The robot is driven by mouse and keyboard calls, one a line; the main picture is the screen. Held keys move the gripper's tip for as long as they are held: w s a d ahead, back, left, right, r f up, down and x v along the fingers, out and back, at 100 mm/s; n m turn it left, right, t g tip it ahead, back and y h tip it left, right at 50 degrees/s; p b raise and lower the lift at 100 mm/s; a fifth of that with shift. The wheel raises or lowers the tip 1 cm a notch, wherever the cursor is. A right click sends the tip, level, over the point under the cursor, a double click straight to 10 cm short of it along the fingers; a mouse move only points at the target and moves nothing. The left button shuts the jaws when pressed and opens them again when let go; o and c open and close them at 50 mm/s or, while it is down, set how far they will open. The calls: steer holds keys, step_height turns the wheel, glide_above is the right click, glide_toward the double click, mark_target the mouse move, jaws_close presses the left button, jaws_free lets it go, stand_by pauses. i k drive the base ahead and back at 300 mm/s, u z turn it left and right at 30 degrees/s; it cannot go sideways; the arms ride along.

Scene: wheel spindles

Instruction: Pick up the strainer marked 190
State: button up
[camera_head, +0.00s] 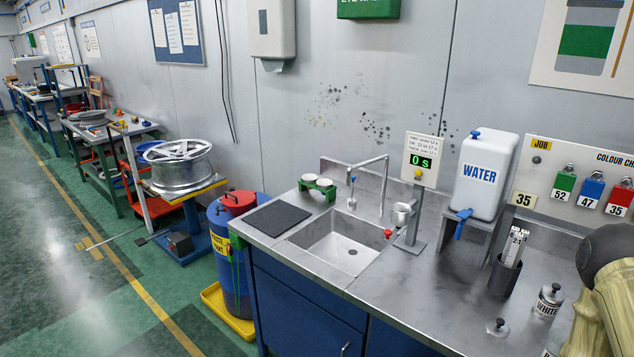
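Two small white round-topped pieces, which may be strainers, sit in a green holder (318,187) on the counter's back left, beside the sink. They are too small for me to read any marking, so I cannot tell whether one is marked 190. A small metal cup (401,215) sits by the stand right of the sink; I cannot tell whether it is a strainer. A part of my arm appears to show at the right edge, beige with a dark grey joint. My gripper's fingers are not in view.
The steel sink (345,245) has a tap and a dark mat (270,219) on its left. A water container (484,175), a dark cup with marked strips (508,272) and a jar labelled white (548,301) stand right. A blue drum (232,265) stands left.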

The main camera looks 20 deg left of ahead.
mark_target(308, 178)
steer(key=u, duration=0.55)
steer(key=k, duration=1.25)
steer(key=u, duration=1.25)
steer(key=i, duration=0.85)
steer(key=u, duration=0.65)
steer(key=i, duration=1.55)
steer(key=z, duration=0.7)
steer(key=i, duration=0.95)
steer(key=z, duration=0.95)
